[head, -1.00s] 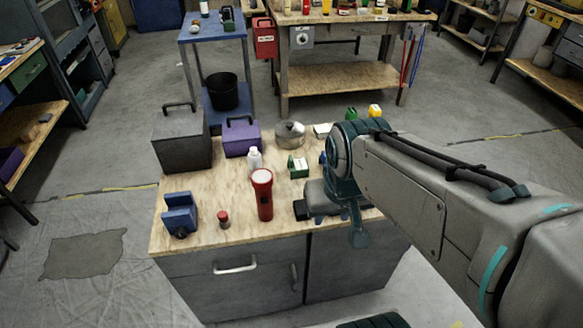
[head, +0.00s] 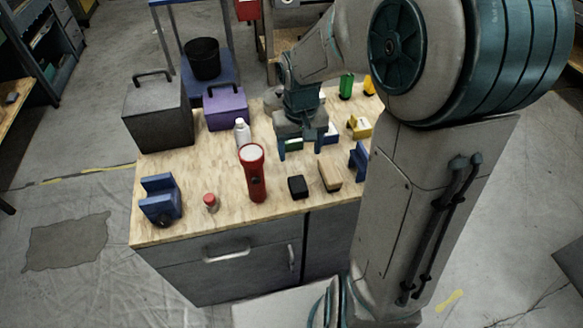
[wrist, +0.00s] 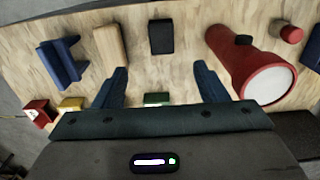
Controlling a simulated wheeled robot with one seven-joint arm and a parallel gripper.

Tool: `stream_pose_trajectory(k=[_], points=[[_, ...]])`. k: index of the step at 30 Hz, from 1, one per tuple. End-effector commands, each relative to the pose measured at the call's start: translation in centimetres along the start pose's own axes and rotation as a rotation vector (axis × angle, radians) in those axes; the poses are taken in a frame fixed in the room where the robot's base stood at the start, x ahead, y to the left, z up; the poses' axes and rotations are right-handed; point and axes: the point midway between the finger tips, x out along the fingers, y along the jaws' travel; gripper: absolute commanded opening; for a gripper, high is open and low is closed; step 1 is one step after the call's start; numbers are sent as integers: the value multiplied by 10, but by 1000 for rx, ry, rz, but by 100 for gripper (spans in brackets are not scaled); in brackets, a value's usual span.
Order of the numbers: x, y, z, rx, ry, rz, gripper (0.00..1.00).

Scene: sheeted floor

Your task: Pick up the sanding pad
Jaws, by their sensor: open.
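A small black block (head: 298,187), which looks like the sanding pad, lies on the wooden bench top (head: 226,222) near its front edge. A tan block (head: 330,174) lies just to its right; I cannot fully rule out that this is the pad. My gripper (head: 301,153) points down over the bench, behind the black block and apart from it. In the wrist view my gripper (wrist: 162,70) is open and empty, and the black block (wrist: 161,37) shows beyond the fingertips, roughly in line with the gap between them.
A red flashlight (head: 254,175) stands left of the black block. A yellow box (head: 360,126) is at right. A green-and-white box (wrist: 157,99) is between the fingers' bases.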

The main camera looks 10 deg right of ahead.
Motion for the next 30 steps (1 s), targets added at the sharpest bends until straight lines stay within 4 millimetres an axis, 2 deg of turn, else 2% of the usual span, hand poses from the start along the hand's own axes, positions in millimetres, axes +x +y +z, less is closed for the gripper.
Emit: stream_pose_trajectory(k=[5,15,23,30], points=[[19,0,-6,-1,-13,-14,66],[82,-2,-5,-2,-14,-13,66],[101,-2,-5,0,-11,-13,66],[137,-3,-2,-1,-13,-13,66]])
